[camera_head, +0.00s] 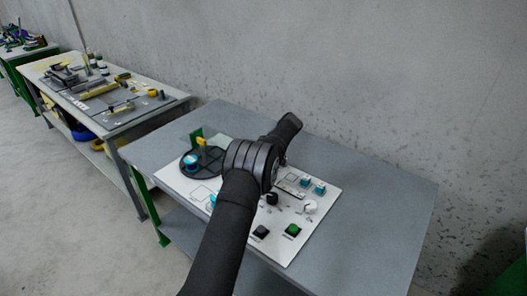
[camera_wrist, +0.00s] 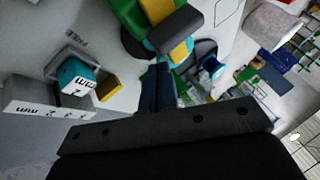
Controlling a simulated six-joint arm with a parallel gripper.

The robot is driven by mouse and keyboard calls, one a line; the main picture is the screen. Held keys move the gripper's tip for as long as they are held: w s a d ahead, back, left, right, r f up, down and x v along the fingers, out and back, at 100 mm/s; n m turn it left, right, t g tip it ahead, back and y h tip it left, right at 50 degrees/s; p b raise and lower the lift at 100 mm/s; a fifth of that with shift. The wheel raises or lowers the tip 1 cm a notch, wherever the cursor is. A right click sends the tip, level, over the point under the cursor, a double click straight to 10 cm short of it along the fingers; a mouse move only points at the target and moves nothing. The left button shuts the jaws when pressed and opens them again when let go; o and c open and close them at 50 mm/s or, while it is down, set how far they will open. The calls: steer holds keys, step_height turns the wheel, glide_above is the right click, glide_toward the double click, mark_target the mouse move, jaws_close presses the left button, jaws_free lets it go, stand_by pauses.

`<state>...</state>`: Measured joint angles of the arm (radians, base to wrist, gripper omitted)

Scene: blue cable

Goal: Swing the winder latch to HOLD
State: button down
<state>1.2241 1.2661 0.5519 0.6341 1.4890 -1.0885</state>
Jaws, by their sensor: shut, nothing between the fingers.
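In the head view, a round black winder plate (camera_head: 196,165) lies on the left part of a white panel (camera_head: 268,249). A teal knob (camera_head: 191,160) sits on the plate, with an upright green piece (camera_head: 196,136) and a yellow piece (camera_head: 202,142) by it. I cannot tell which part is the latch. My gripper shows in the wrist view (camera_wrist: 157,78), with dark fingers together and empty. They point towards the green block (camera_wrist: 131,18) and yellow block (camera_wrist: 172,32). Contact cannot be told. My arm hides the gripper and the panel's middle in the head view.
The panel also carries teal blocks (camera_head: 312,185), a green button (camera_head: 293,229), a black button (camera_head: 261,232) and a white knob (camera_head: 310,206). The grey table (camera_head: 370,215) is bare on the right. Another bench (camera_head: 120,112) with parts stands at the left.

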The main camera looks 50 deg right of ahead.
steer(key=v, duration=1.7)
steer(key=x, duration=1.4)
steer(key=s+m+h, duration=0.1)
steer(key=m+h, duration=0.1)
steer(key=m, duration=0.1)
steer(key=s+f+m+h, duration=0.1)
steer(key=m+h, duration=0.1)
steer(key=m, duration=0.2)
steer(key=s+f+m+h, duration=0.1)
steer(key=m+h, duration=0.1)
steer(key=m, duration=0.1)
steer(key=shift+s+f, duration=0.1)
steer(key=shift+s, duration=0.3)
steer(key=shift+s+a+f+m+g+h, duration=0.1)
steer(key=shift+s+a+m+h, duration=0.1)
steer(key=shift+s+m+h, duration=0.35)
steer(key=shift+s+a+f+m+g+h, duration=0.1)
steer(key=shift+s+a+m+h, duration=0.15)
steer(key=shift+s+m, duration=0.5)
steer(key=shift+s+a+f+m+g+h, duration=0.1)
steer(key=shift+s+a+m+h, duration=0.1)
steer(key=shift+s+m+h, duration=0.35)
steer(key=shift+w, duration=0.1)
